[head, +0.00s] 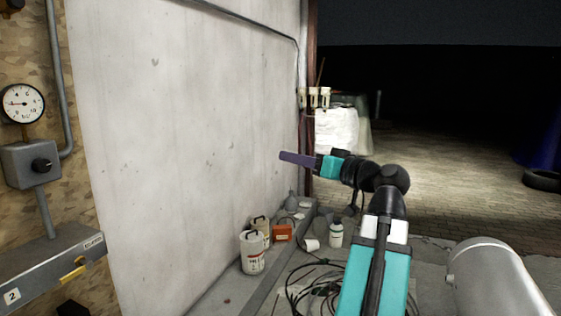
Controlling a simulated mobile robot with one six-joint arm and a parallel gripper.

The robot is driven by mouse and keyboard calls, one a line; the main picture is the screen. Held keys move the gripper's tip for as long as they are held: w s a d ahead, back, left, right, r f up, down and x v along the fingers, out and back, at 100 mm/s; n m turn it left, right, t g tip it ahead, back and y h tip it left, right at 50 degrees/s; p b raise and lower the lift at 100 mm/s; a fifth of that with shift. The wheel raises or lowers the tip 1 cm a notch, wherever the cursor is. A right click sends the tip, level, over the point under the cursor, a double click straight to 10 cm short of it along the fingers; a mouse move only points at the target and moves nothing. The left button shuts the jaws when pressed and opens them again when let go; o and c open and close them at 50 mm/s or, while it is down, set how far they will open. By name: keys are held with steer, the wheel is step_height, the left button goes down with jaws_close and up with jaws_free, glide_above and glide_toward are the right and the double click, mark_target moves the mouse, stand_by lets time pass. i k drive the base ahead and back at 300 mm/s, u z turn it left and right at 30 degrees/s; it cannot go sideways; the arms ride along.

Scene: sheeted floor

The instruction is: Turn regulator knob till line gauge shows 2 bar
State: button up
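The round white line gauge (22,103) is on the patterned wall at the far left. Its dark needle lies about level and seems to point left; the exact reading is too small to tell. Below it is a grey regulator box (20,168) with a black knob (41,165) on its front. My gripper (283,156) is in front of the pale wall, far to the right of the knob, and touches nothing that I can see. Its purple fingers show edge-on, so I cannot tell whether they are open or shut.
A grey pipe (57,80) runs down beside the gauge. A grey ledge (45,262) marked 2 juts out below the box.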

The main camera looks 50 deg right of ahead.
mark_target(41, 165)
steer(key=u, duration=0.4)
steer(key=i, duration=0.2)
steer(key=u, duration=4.65)
steer(key=i, duration=0.15)
steer(key=z, duration=3.05)
steer(key=i, duration=0.8)
steer(key=u, duration=0.05)
